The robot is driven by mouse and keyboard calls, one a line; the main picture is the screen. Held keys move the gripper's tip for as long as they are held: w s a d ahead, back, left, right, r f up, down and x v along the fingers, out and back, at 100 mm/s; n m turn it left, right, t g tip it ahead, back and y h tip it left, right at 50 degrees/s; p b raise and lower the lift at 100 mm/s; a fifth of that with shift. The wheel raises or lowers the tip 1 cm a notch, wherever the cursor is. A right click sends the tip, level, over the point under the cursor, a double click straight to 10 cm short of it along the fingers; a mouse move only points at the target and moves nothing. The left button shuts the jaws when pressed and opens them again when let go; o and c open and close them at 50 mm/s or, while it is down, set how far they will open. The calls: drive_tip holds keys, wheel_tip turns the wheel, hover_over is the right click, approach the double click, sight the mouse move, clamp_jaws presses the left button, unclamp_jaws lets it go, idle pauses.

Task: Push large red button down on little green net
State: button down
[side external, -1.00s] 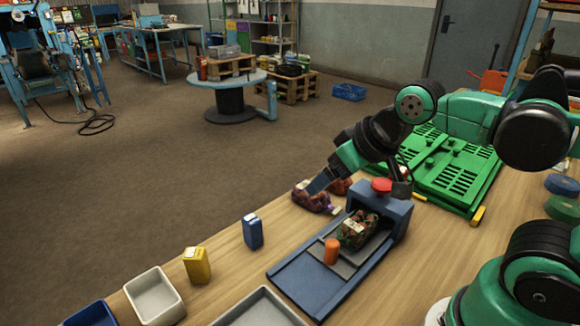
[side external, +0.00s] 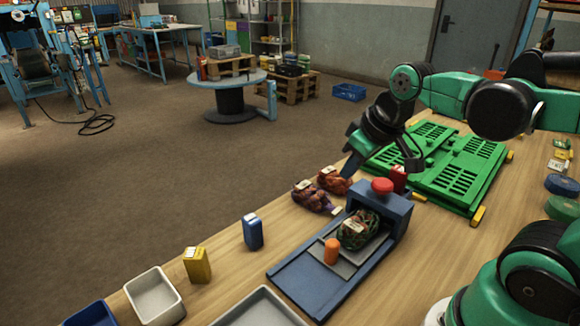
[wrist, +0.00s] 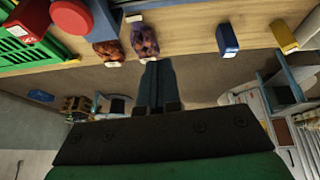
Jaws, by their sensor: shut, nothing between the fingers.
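The large red button (side external: 382,185) sits raised on top of a blue-grey machine (side external: 398,212) on the bench; it also shows at the top left of the wrist view (wrist: 72,16). The little green net (side external: 357,229), a sack with dark red and green contents and a pale label, lies on the machine's grey tray, partly under its housing. My gripper (side external: 348,173) is shut and empty, in the air behind and left of the button, apart from it. Its closed fingers show in the wrist view (wrist: 157,72).
A purple net sack (side external: 312,197) and a red net sack (side external: 334,180) lie behind the machine. An orange cylinder (side external: 331,251) stands on its tray. A red box (side external: 399,178) and a green slotted panel (side external: 440,165) are beyond. Blue (side external: 252,231) and yellow (side external: 197,265) boxes stand left.

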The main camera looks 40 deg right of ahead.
sight(383, 182)
drive_tip(key=d+r+g, duration=0.1)
drive_tip(key=d, duration=0.1)
drive_tip(key=s+d+r+g, duration=0.1)
drive_tip(key=d, duration=0.2)
drive_tip(key=s+d+r+g, duration=0.1)
drive_tip(key=d, duration=0.2)
drive_tip(key=shift+s+d+n, duration=0.1)
drive_tip(key=shift+d+n, duration=0.1)
drive_tip(key=shift+n, duration=0.1)
drive_tip(key=shift+s+d+r+g+y, duration=0.15)
drive_tip(key=shift+s+d+g+y, duration=0.1)
drive_tip(key=shift+d+g+y, duration=0.15)
drive_tip(key=shift+w+f, duration=0.2)
drive_tip(key=shift+f, duration=1.55)
drive_tip(key=shift+w+f, duration=0.15)
drive_tip(key=shift+f, duration=1.6)
